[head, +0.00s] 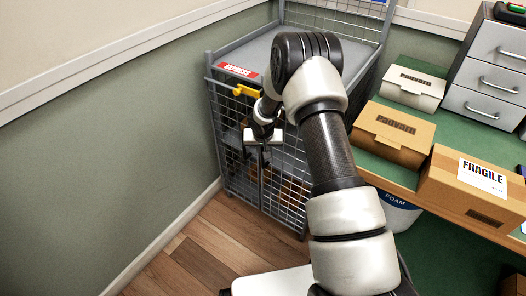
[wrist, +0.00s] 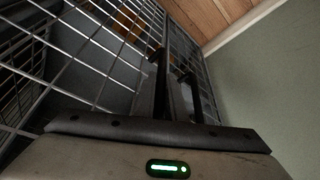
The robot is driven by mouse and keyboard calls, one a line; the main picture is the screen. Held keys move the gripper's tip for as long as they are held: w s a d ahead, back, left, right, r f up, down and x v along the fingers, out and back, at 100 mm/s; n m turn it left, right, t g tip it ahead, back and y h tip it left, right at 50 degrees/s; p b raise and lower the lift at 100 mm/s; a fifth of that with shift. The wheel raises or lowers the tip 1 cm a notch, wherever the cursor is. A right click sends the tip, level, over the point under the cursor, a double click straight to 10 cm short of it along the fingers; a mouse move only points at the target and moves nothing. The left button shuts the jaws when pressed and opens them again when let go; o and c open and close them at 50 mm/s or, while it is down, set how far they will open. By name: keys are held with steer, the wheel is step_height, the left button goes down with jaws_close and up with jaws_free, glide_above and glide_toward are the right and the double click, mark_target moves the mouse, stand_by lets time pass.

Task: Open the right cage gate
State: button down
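The grey wire cage stands against the wall in the head view. Its right gate (head: 287,188) is a mesh panel, partly hidden behind my arm, and looks closed or nearly closed. The left gate (head: 230,150) is beside it. My gripper (head: 264,160) is at the front of the cage, near the seam between the gates. In the wrist view, the dark fingers of my gripper (wrist: 172,66) stand apart, with grey gate framing showing between or behind them. The mesh at left (wrist: 95,65) appears to be the right gate. Contact with the frame cannot be made out.
A yellow part (head: 246,91) and a red label (head: 238,70) are at the cage's upper front. A green-topped table (head: 375,172) with cartons and grey drawers (head: 492,65) stands at right. A foam bin (head: 397,212) is below it. Wooden floor (head: 205,245) is clear at front left.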

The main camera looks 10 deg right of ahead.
steer(key=s+a+n+y+p, duration=0.3)
steer(key=s+n, duration=0.5)
steer(key=s, duration=0.6)
steer(key=s+d+n+g+y+p, duration=0.1)
steer(key=s+d+n+p, duration=0.3)
steer(key=s, duration=0.9)
steer(key=shift+s+d+n+g+y, duration=0.2)
steer(key=shift+d+n+g+y, duration=0.15)
steer(key=shift+d, duration=0.8)
steer(key=c, duration=2.1)
jaws_free()
